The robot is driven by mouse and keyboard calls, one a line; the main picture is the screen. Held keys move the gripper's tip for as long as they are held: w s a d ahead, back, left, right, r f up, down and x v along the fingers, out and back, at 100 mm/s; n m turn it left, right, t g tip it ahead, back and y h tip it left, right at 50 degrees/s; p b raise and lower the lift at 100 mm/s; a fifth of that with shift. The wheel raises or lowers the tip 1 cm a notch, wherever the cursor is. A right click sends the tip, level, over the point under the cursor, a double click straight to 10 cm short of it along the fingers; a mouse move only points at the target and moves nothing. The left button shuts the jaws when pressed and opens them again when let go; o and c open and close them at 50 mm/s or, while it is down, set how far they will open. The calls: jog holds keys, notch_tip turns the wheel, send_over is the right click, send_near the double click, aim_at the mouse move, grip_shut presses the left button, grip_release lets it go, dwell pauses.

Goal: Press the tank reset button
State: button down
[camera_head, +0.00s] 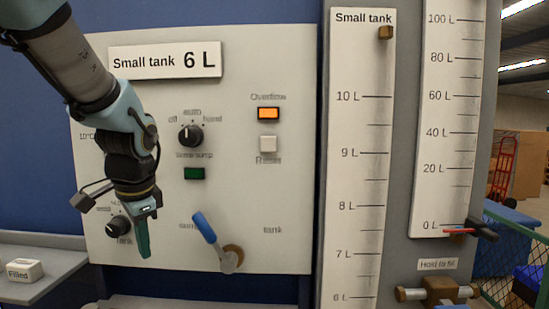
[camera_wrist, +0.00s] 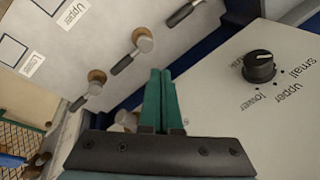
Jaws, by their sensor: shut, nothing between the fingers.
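The reset button (camera_head: 268,143) is a small pale square on the white panel in the head view, with a label reading "Reset" just under it. A lit orange overflow lamp (camera_head: 268,114) is directly above it. My gripper (camera_head: 143,240) hangs in front of the lower left of the panel, well to the left of and below the button. Its green fingers are together and empty, pointing down. In the wrist view the shut fingers (camera_wrist: 162,98) also show, with a black knob (camera_wrist: 259,66) to their right. The reset button does not show in the wrist view.
A selector knob (camera_head: 190,135) and a green lamp (camera_head: 194,173) are on the panel left of the button. A blue-handled lever (camera_head: 205,228) sticks out below. Tall level scales (camera_head: 361,150) stand at the right. A grey shelf with a "Filled" block (camera_head: 25,270) is at the left.

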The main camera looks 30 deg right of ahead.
aim_at(275, 146)
jog(key=s+d+r+m+t+h+b, duration=0.1)
jog(key=s+d+r+m+b, duration=0.15)
jog(key=d+r+m, duration=0.45)
jog(key=s+d+r+m+t+h+b, duration=0.1)
jog(key=s+d+r+m+t+b, duration=0.15)
jog(key=d+r+m, duration=0.4)
jog(key=s+d+r+m+h+b, duration=0.2)
jog(key=s+d+r+m, duration=0.3)
jog(key=s+r+m, duration=0.6)
jog(key=m+t, duration=0.1)
jog(key=m, duration=0.2)
jog(key=shift+d+r+h, duration=0.2)
jog(key=shift+d+h, duration=0.2)
jog(key=shift+p, duration=0.3)
jog(key=p+x, duration=0.1)
jog(key=x, duration=0.3)
jog(key=p+x, duration=0.2)
jog(key=x, duration=0.2)
jog(key=w+r+p+x, duration=0.1)
jog(key=x, duration=0.2)
jog(key=shift+w+d+f+p, duration=0.15)
jog(key=shift+d+p, duration=0.15)
jog(key=shift+d, duration=0.25)
jog(key=shift+w+d, duration=0.4)
jog(key=shift+w, duration=0.2)
